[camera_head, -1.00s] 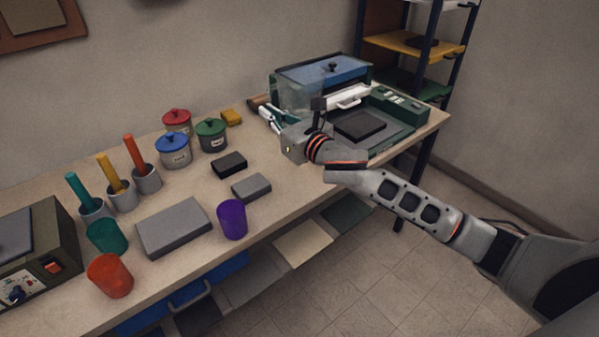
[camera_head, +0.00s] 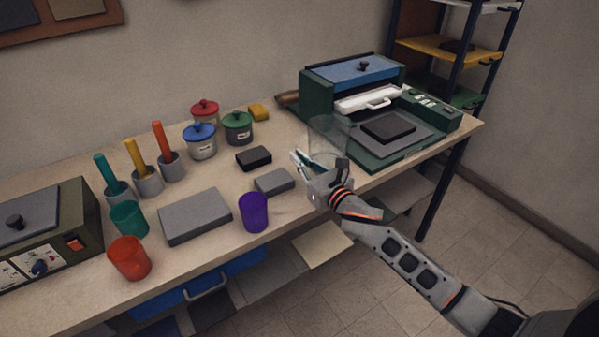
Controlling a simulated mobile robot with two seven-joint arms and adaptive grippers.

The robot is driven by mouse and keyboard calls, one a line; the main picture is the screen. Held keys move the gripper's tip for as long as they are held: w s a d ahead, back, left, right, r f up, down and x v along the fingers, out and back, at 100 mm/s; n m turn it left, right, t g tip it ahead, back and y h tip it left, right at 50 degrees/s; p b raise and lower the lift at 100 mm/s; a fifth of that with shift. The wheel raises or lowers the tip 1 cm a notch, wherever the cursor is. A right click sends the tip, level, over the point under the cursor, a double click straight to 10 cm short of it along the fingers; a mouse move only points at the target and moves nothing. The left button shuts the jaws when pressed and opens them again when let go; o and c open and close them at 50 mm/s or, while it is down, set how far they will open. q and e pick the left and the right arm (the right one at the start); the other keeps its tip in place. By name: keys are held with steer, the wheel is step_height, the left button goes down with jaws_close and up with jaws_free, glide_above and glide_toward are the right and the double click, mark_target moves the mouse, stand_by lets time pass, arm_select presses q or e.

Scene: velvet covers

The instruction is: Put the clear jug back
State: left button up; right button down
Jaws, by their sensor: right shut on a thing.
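The clear jug (camera_head: 328,136) is see-through and stands out faintly in front of the green machine. My right gripper (camera_head: 318,168) is shut on the jug at its near lower side. The jug looks upright; I cannot tell whether its base touches the table. The hand hides part of its lower side. My left gripper is not in view.
The green machine (camera_head: 316,92) with a blue lid stands right of the jug. Left are a grey block (camera_head: 274,181), a black block (camera_head: 254,158), a purple cup (camera_head: 253,212) and lidded pots (camera_head: 238,128).

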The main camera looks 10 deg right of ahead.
step_height(320, 180, down, 4)
steer(key=shift+r+b, duration=0.2)
steer(key=shift+b, duration=0.15)
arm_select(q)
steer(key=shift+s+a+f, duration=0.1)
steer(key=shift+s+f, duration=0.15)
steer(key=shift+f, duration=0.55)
arm_select(e)
steer(key=shift+f, duration=0.1)
steer(key=shift+f, duration=0.15)
steer(key=c, duration=2.2)
jaws_free()
steer(key=shift+c, duration=0.2)
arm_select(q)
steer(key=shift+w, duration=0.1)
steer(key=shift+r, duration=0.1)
